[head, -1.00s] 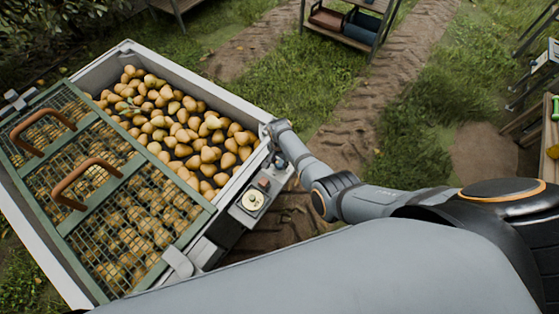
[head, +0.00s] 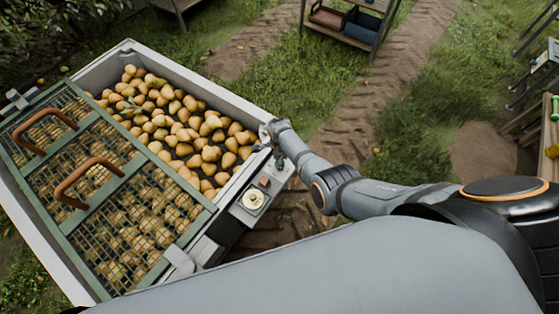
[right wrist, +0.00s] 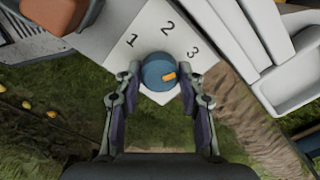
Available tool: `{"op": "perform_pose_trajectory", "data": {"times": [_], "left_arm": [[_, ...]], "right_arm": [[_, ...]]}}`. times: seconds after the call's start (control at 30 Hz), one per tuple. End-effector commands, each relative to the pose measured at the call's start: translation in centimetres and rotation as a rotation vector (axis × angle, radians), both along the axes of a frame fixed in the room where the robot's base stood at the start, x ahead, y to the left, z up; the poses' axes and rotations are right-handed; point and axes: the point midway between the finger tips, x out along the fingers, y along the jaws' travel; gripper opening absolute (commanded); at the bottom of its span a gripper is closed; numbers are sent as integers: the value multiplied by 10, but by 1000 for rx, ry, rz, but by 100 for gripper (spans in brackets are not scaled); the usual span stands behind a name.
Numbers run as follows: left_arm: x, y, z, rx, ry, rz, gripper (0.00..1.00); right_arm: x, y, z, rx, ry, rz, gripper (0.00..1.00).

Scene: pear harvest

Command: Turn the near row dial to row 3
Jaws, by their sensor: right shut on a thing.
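The near row dial (right wrist: 153,68) is a round blue knob on a pale panel (right wrist: 110,25) marked 1, 2 and 3. Its orange mark lies right of the knob's middle and points right and slightly up, roughly toward the 3. My right gripper (right wrist: 160,80) has one finger on each side of the dial and is shut on it. In the head view my right gripper (head: 276,145) is at the crate's right corner, by the control box; its fingertips and the dial cannot be made out clearly there. My left gripper is not in view.
A large pale crate (head: 215,90) of pears, partly under a green mesh lid (head: 62,222) with brown handles, fills the left. A control box (head: 235,213) with a round cream gauge (head: 253,199) is on its side. A shelf (head: 345,35) stands behind, on grass.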

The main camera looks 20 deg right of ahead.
Motion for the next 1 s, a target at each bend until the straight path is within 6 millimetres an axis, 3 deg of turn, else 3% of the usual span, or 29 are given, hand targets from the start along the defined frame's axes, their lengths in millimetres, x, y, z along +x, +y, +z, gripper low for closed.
{"op": "perform_pose_trajectory", "data": {"times": [0.3,0.87,0.9,1.0], "left_arm": [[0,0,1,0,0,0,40],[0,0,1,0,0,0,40],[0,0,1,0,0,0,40],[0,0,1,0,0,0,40]], "right_arm": [[0,-1,0,-2,-1,-117,7],[0,-1,0,-2,0,-140,7],[0,-1,0,-2,0,-140,44],[0,-1,0,-2,0,-140,58]]}}
